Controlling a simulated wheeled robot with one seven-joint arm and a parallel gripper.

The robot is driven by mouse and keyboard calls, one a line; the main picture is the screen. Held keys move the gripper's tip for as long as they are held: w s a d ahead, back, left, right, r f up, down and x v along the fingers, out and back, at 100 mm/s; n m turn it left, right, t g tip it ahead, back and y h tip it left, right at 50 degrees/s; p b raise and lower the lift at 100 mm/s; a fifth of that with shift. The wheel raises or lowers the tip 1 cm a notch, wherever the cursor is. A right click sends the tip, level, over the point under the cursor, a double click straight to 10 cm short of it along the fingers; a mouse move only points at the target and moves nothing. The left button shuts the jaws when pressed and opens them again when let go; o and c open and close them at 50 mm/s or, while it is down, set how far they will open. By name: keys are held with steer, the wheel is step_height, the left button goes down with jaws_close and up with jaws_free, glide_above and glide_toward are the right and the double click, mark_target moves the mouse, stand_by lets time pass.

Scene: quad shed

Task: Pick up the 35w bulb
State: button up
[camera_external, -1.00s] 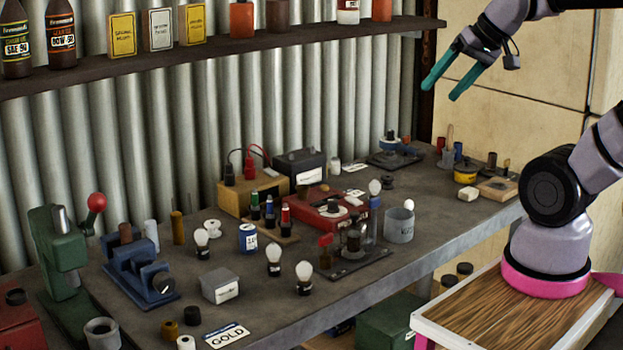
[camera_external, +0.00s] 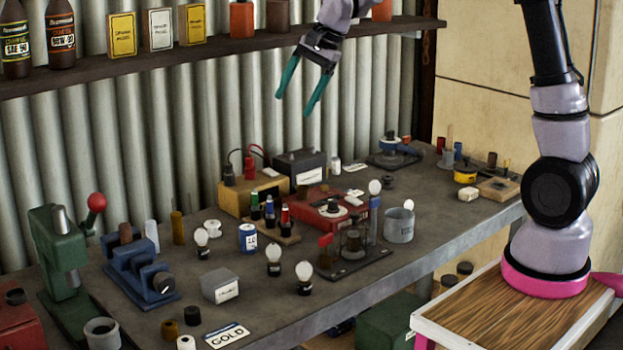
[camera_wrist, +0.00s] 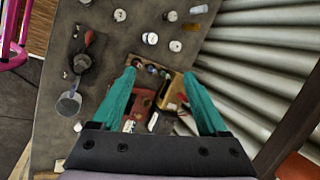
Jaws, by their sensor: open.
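Several white bulbs with dark bases stand upright on the grey workbench: one at the left (camera_external: 201,237), one in the middle (camera_external: 274,254) and one nearer the front edge (camera_external: 304,271). Another bulb (camera_external: 375,187) sits up on the test fixture, and one (camera_external: 409,205) shows at the grey tin. I cannot read any wattage, so I cannot tell which is the 35w bulb. My gripper (camera_external: 295,106) is open and empty, high above the bench's back part, pointing down. In the wrist view, its green fingers (camera_wrist: 159,72) are spread, with the bench far below.
The workbench (camera_external: 262,311) also holds a blue vise (camera_external: 140,270), a green press (camera_external: 58,255), a blue can (camera_external: 248,238), a grey box (camera_external: 220,286) and a GOLD card (camera_external: 227,335). A shelf (camera_external: 215,53) with bottles and boxes runs behind my gripper along the corrugated wall.

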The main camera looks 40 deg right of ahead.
steer(key=w+a+f+m+g, duration=0.1)
steer(key=w+a+f+m, duration=0.3)
steer(key=w+a+f, duration=0.55)
steer(key=m+g, duration=0.2)
steer(key=m, duration=0.1)
glide_toward(202, 239)
steer(key=shift+y, duration=0.4)
steer(key=f, duration=0.1)
steer(key=w+f, duration=0.1)
steer(key=f, duration=0.3)
steer(key=shift+w+d+f, duration=0.2)
steer(key=shift+w+f, duration=0.05)
steer(key=shift+w, duration=0.15)
steer(key=shift+a+x, duration=0.1)
steer(key=shift+x, duration=1.25)
steer(key=shift+a+x, duration=0.15)
steer(key=shift+x, duration=1.25)
steer(key=shift+r+t, duration=0.15)
steer(key=shift+t, duration=0.15)
jaws_close()
